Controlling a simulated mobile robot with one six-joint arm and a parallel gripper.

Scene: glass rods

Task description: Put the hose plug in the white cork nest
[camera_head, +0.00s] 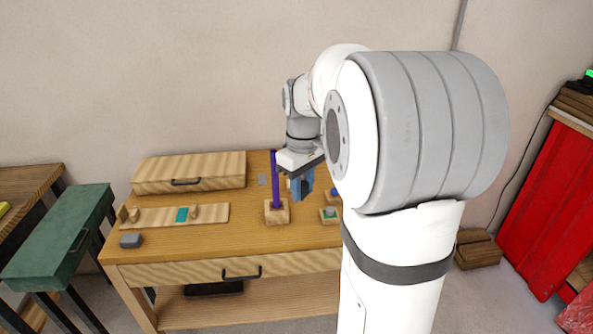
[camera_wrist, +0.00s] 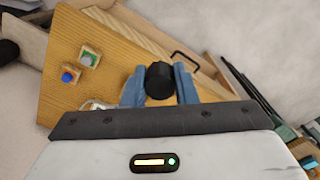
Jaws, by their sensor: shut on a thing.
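My gripper (camera_head: 303,188) is above the right part of the wooden table, its blue fingers closed around a dark cylinder. In the wrist view, my gripper (camera_wrist: 159,88) holds this black cylinder (camera_wrist: 159,80), which looks like the hose plug, between the two fingertips. Two small wooden nests show in the wrist view, one with a green and white top (camera_wrist: 89,57) and one with a blue piece (camera_wrist: 70,75). A whitish item (camera_wrist: 96,104) is partly hidden by the left finger; I cannot tell whether it is the white cork nest.
A purple rod (camera_head: 275,175) stands upright in a wooden block (camera_head: 277,213), just left of my gripper. A wooden case (camera_head: 190,172) and a strip (camera_head: 155,217) with small pieces lie at left. The table's front middle is clear.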

